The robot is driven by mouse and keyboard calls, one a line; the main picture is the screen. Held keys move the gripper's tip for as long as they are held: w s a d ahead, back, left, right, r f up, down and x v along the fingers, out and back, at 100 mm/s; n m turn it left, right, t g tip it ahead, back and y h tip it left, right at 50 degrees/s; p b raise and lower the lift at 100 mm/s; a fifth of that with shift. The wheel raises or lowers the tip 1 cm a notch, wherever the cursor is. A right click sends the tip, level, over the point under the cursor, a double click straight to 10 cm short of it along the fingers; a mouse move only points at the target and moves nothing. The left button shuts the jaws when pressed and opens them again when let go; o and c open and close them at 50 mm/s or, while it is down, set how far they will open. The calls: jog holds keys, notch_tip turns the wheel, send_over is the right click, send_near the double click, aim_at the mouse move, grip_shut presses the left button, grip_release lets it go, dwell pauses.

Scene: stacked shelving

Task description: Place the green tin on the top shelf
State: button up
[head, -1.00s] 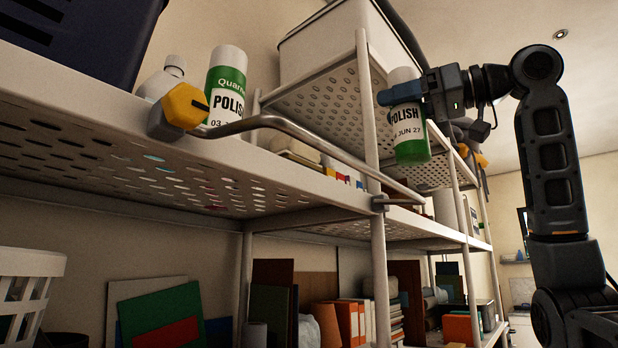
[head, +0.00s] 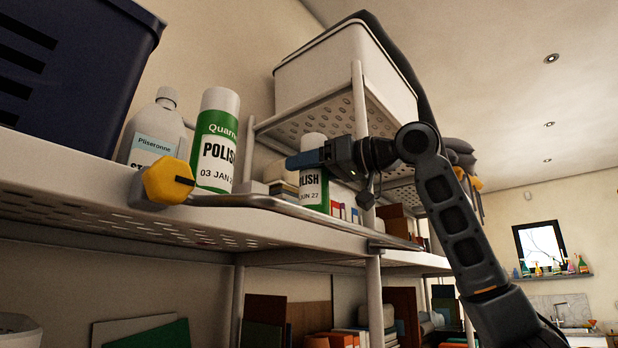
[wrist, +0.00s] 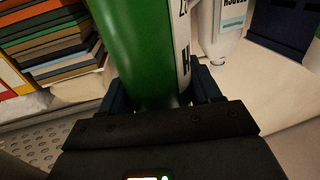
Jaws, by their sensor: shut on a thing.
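My gripper (head: 306,160) is shut on a green and white tin (head: 313,188) labelled POLISH, and it holds the tin upright. The tin is at the white shelf (head: 75,185) behind the bent metal rail, and its base looks low, close to the board; I cannot tell if it touches. In the wrist view the tin's green side (wrist: 145,45) fills the space between the fingers, and the fingertips are hidden. A second, similar polish tin (head: 216,145) stands on this shelf, to the left of the held one.
A white bottle (head: 151,125) and a dark blue crate (head: 70,60) stand further left. A yellow knob (head: 168,181) and metal rail (head: 290,208) line the front edge. A perforated shelf above carries a white bin (head: 335,70). Stacked books (wrist: 50,40) lie beside the held tin.

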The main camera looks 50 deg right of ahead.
jog(key=shift+f, duration=1.3)
jog(key=shift+f, duration=0.1)
jog(key=o, duration=1)
jog(key=shift+r+p, duration=0.2)
jog(key=shift+p, duration=0.15)
jog(key=b+v, duration=0.4)
jog(key=v, duration=0.8)
